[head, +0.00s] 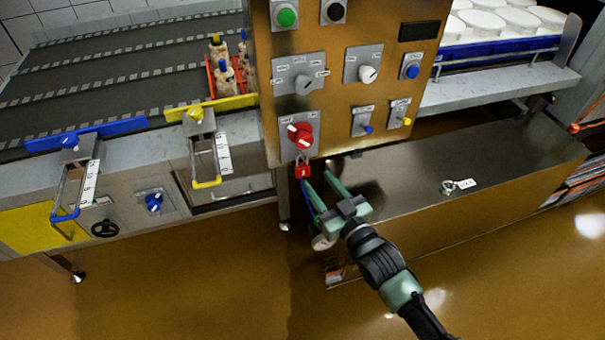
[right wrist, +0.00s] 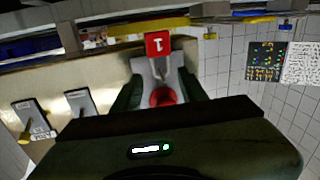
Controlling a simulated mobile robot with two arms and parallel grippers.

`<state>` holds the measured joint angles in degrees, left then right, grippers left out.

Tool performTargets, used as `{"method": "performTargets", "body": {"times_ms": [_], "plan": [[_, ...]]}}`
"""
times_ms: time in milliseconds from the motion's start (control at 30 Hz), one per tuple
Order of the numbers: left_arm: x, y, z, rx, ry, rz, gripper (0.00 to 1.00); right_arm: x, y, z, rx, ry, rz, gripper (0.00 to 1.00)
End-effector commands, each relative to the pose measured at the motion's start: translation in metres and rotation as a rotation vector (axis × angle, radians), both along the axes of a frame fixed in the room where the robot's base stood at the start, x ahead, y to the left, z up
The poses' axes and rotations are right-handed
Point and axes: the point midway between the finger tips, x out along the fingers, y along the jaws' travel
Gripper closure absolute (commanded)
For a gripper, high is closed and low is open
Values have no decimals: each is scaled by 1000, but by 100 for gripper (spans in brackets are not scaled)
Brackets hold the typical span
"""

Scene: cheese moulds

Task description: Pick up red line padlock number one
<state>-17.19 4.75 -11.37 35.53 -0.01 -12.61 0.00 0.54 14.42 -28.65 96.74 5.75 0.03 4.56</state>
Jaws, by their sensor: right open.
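The red padlock (head: 302,171) hangs below the red rotary switch (head: 300,135) on the steel control panel. In the right wrist view the red padlock (right wrist: 158,43) shows a white "1", and the red switch (right wrist: 163,97) is nearer the gripper body. My right gripper (head: 317,183) is open and empty, just right of and below the padlock in the head view. In the right wrist view its two dark green fingers (right wrist: 160,85) stand apart, left and right of the switch, with the padlock beyond their tips. I see no contact with the padlock. My left gripper is not in view.
The control panel (head: 350,100) carries several knobs and buttons close to the gripper. A long steel cabinet (head: 460,165) stands to the right, with a small ring and tag (head: 458,186) on it. A conveyor (head: 110,75) lies left. The floor (head: 200,290) in front is clear.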

Motion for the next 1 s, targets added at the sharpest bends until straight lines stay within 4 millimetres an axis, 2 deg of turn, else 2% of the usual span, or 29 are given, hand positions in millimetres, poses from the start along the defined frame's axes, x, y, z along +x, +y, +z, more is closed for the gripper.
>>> {"method": "performTargets", "body": {"times_ms": [500,767,800,933,1000], "plan": [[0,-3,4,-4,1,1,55,57,34,-5,-1,3,-1,57],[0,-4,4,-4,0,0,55,60,35,-5,-1,3,-1,57],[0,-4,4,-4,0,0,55,60,35,-5,-1,3,-1,60],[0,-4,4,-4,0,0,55,60,35,-5,-1,4,-1,96],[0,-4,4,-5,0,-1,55,60,35,-5,-1,3,-1,100]]}}
